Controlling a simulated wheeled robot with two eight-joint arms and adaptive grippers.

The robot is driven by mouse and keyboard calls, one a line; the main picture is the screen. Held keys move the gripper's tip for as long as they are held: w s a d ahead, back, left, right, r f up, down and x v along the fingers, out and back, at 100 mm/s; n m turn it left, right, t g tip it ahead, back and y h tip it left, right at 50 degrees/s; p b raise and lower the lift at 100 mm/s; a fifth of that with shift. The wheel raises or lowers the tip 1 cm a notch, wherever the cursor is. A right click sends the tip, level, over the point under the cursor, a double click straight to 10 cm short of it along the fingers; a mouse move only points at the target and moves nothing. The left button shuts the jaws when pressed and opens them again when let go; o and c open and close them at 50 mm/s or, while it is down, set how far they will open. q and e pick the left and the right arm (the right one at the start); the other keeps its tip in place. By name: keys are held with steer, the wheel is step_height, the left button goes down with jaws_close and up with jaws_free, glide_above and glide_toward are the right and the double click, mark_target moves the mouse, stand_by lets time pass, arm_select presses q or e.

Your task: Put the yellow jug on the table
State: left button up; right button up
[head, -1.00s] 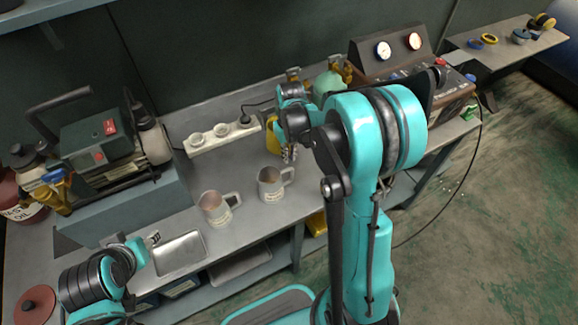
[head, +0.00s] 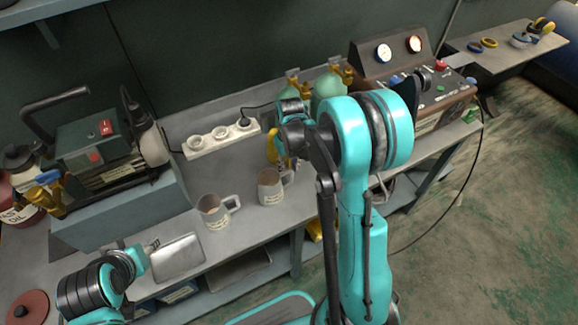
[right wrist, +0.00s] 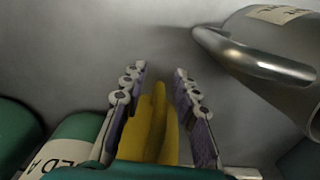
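The yellow jug (head: 273,148) shows as a small yellow patch at the back of the bench, mostly hidden behind my right arm. My right gripper (right wrist: 160,75) points down at the grey bench top in the right wrist view. Its two fingers stand apart, one on each side of a yellow part of the jug (right wrist: 160,130), with narrow gaps near the fingertips. The jug's base is hidden. My left gripper (head: 150,247) is at the lower left, beside a metal tray; its fingers are too small to judge.
Two metal mugs (head: 215,212) (head: 271,187) stand on the bench in front of the jug; one is close to my right gripper. A white power strip (head: 220,138), green cylinders (head: 328,88) and a gauge box (head: 440,92) line the back. The metal tray (head: 177,258) is at the front.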

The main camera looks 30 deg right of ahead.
steer(key=shift+r, duration=0.4)
step_height(320, 180, up, 11)
steer(key=p, duration=0.4)
steer(key=shift+s+r, duration=0.1)
steer(key=shift+r, duration=0.1)
arm_select(q)
step_height(320, 180, up, 4)
steer(key=shift+r, duration=0.2)
arm_select(e)
steer(key=s+a+r+t, duration=0.3)
steer(key=s+a+r, duration=0.1)
steer(key=s, duration=0.4)
steer(key=s+a+r+t, duration=0.4)
steer(key=s+a, duration=0.1)
steer(key=s, duration=0.3)
arm_select(q)
steer(key=shift+c, duration=0.3)
